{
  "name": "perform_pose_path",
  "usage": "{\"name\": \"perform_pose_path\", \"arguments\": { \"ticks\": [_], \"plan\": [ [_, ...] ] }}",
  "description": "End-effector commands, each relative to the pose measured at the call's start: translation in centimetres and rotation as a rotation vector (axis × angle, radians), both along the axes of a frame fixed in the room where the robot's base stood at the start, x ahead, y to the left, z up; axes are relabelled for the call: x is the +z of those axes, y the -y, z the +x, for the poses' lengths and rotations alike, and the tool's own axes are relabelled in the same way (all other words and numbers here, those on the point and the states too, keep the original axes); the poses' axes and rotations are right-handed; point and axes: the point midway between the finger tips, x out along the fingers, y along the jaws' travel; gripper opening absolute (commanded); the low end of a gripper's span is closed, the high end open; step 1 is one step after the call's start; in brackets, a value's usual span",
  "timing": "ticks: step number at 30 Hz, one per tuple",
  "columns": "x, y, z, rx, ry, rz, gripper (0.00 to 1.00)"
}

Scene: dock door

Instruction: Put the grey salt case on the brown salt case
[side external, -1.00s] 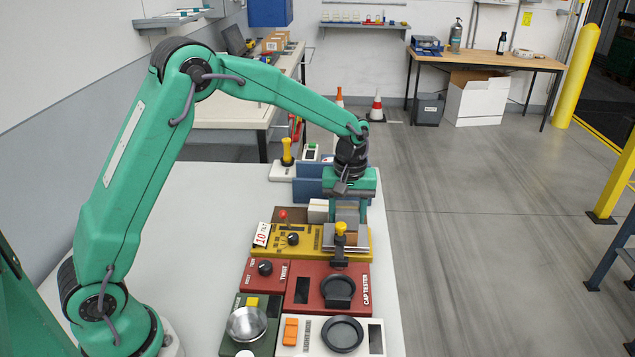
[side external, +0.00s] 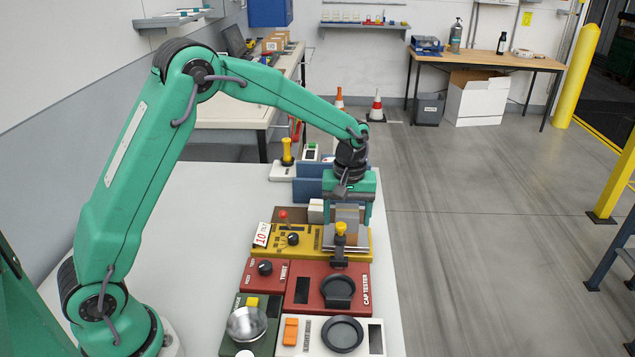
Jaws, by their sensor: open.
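A grey case (side external: 347,214) stands behind the yellow machine, between the two fingers of my gripper (side external: 348,210). My gripper points down and is open, with one finger on each side of the grey case. I cannot tell whether either finger touches it. A small box with a pale front (side external: 316,211) stands just left of the left finger. A dark brown surface (side external: 289,214) shows behind the yellow machine, farther left. I cannot tell which of these is the brown salt case.
Red testers (side external: 301,290), a metal bowl (side external: 247,323) and blue panels (side external: 308,190) are near. The white table (side external: 200,240) is clear at left.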

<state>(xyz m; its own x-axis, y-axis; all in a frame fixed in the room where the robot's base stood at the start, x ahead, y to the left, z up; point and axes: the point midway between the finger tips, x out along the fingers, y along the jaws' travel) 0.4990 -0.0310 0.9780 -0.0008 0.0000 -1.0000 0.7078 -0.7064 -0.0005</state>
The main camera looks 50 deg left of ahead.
Motion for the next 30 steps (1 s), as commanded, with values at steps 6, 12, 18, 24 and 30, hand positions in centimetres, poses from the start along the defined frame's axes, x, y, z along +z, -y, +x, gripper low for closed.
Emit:
{"name": "perform_pose_path", "arguments": {
  "ticks": [6, 12, 18, 24, 30],
  "plan": [
    [1.3, 0.0, 0.1, 0.0, 0.003, 0.0, 0.71],
    [3.9, 0.0, 0.1, 0.0, 0.005, -0.001, 0.71],
    [7.2, 0.0, 0.1, 0.0, 0.005, -0.001, 0.71],
    [10.1, 0.0, 0.0, 0.0, 0.003, 0.0, 0.71],
    [11.8, 0.0, 0.0, 0.0, 0.002, -0.001, 0.71]
  ]
}}
